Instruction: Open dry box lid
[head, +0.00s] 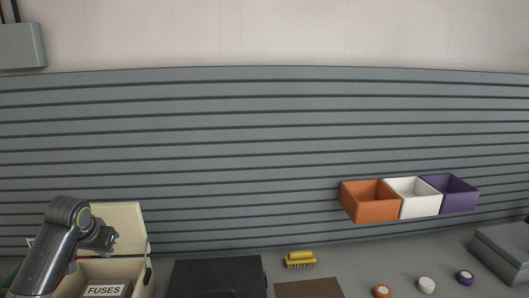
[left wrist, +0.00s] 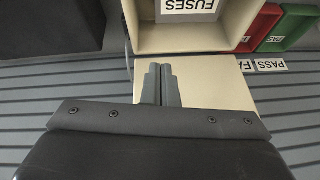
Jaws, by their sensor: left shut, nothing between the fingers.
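The cream dry box (head: 70,283) stands at the lower left in the head view. Its lid (head: 129,222) stands up at the back, open. A dark block labelled FUSES (head: 105,290) sits inside. My left gripper (head: 108,240) is in front of the raised lid, above the box. In the left wrist view its fingers (left wrist: 162,84) are shut together with nothing between them, over the cream lid (left wrist: 215,92). The box (left wrist: 190,38) lies beyond them with the FUSES label in it. I cannot tell whether the fingers touch the lid. My right gripper is not in view.
A black case (head: 218,278) lies right of the box. A yellow brush (head: 300,259) and brown mat (head: 308,288) are further right. Orange, white and purple bins (head: 371,200) hang on the slatted wall. Red (left wrist: 284,27) and green bins show beside the box in the wrist view.

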